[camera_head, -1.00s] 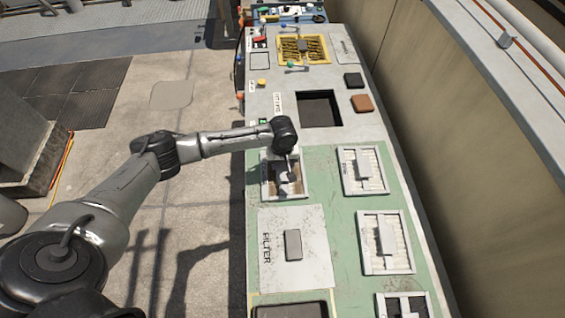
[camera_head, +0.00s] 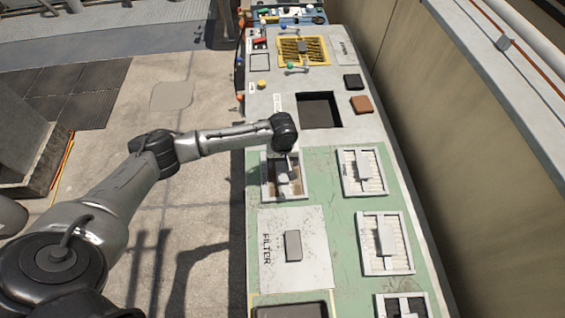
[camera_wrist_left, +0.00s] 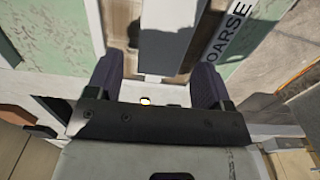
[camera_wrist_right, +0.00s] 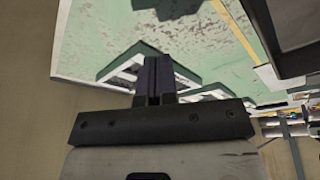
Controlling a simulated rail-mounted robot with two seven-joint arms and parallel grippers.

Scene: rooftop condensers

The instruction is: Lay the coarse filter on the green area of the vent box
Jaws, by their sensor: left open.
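The coarse filter (camera_head: 270,188), a white-framed tray with a grey block handle, lies on the green top near its left edge, partly hidden by my arm. My left gripper (camera_head: 292,158) is over it, pointing down. In the left wrist view my left gripper (camera_wrist_left: 155,80) is open, its two fingers on either side of the grey handle (camera_wrist_left: 165,35); I cannot tell whether they touch it. A "COARSE" label (camera_wrist_left: 230,30) shows beside it. The green area (camera_head: 345,208) is the worn painted top. My right gripper (camera_wrist_right: 155,80) looks shut and empty.
A white "FILTER" plate (camera_head: 310,255) with a grey block lies nearer me. White-framed pleated filters (camera_head: 377,170) line the right side. A dark square opening (camera_head: 318,108) and a yellow-framed grille (camera_head: 290,50) lie farther off. A wall (camera_head: 445,100) bounds the right.

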